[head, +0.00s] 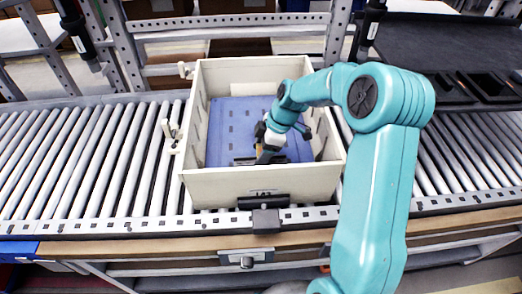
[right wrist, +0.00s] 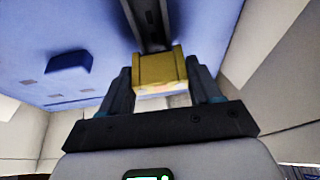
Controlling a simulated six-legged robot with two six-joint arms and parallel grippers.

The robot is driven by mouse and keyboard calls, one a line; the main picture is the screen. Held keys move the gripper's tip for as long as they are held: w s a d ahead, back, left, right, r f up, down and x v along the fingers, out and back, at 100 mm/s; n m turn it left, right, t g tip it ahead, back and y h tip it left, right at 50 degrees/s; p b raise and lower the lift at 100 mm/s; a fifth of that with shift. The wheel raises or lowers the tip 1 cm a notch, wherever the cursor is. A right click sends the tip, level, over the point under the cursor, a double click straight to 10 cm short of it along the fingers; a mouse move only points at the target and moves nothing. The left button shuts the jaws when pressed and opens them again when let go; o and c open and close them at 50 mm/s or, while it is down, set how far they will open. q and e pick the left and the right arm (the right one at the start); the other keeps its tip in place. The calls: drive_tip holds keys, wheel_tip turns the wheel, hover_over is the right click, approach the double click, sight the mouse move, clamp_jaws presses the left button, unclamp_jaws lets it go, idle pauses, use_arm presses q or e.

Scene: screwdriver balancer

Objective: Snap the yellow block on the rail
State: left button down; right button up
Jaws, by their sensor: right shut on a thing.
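My right gripper (head: 267,152) reaches down into the crate, low over the blue panel (head: 235,112). In the right wrist view its two fingers (right wrist: 162,78) are shut on the yellow block (right wrist: 158,67), one on each side. The dark grooved rail (right wrist: 152,22) runs along the blue panel and meets the far side of the block. I cannot tell whether the block is seated on the rail or only against it. In the head view the gripper hides most of the block, and the dark rail (head: 243,161) shows beside it. My left gripper is not in view.
The beige crate (head: 225,190) has walls on all sides around the gripper. It stands on a roller conveyor (head: 75,160) with free rollers to the left. A raised blue piece (right wrist: 70,57) sits on the panel. A dark tray (head: 450,50) lies at the back right.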

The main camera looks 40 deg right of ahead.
drive_tip(key=shift+f+b, duration=0.45)
drive_tip(key=shift+b, duration=0.2)
idle(1.0)
drive_tip(key=o, duration=1.3)
drive_tip(key=shift+c, duration=0.2)
drive_tip(key=v, duration=1.6)
drive_tip(key=shift+r, duration=0.2)
drive_tip(key=shift+s, duration=0.1)
